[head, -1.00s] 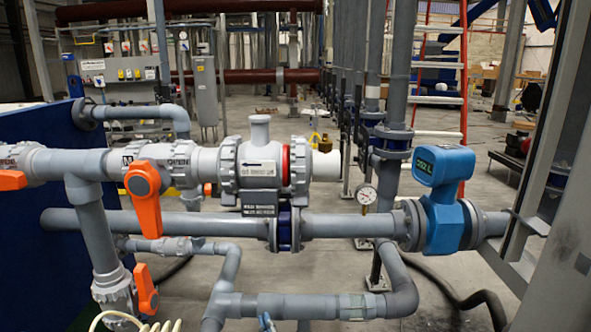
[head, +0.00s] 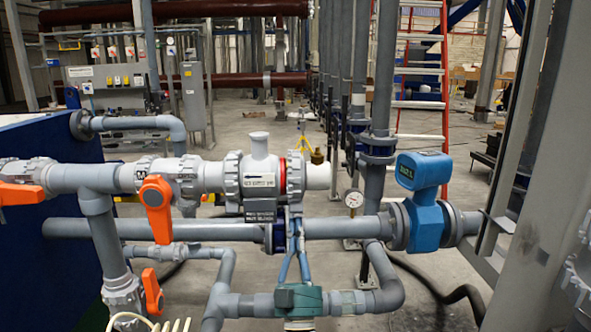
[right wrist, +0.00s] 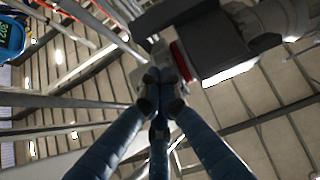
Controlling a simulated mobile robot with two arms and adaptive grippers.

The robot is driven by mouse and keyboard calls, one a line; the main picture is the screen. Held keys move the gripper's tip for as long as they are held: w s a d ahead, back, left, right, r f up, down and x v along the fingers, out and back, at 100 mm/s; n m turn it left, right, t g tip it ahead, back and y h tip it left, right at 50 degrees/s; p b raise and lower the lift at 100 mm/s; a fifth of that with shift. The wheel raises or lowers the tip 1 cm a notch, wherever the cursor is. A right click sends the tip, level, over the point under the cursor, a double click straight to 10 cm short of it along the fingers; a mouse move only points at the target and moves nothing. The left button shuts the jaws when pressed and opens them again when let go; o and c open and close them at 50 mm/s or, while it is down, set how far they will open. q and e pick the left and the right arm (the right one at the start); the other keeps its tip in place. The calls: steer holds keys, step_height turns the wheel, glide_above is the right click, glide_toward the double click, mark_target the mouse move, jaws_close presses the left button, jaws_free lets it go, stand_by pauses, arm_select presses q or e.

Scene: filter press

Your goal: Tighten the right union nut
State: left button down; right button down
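The grey valve body (head: 258,182) sits in the upper grey pipe line, with a dark label plate below it. The right union nut (head: 296,174) is the grey ribbed ring at its right end, beside a red ring (head: 283,175). My right gripper (head: 294,222) reaches up from below, its blue fingers drawn together just under the nut. In the right wrist view, the fingertips (right wrist: 160,88) meet below the red ring (right wrist: 181,62), with nothing visible between them. Whether they touch the nut cannot be told. My left gripper is not in view.
An orange valve handle (head: 157,208) hangs left of the valve. A lower grey pipe (head: 345,227) runs behind my right fingers. A blue flow meter (head: 424,202) and a pressure gauge (head: 353,199) stand to the right. A steel column (head: 540,150) bounds the right side.

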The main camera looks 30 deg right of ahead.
steer(key=shift+x, duration=1.1)
steer(key=shift+a+r+p, duration=0.1)
steer(key=shift+r+p, duration=0.15)
steer(key=shift+p, duration=0.05)
steer(key=shift+r+p, duration=0.45)
steer(key=shift+r, duration=0.05)
steer(key=shift+s+r, duration=0.1)
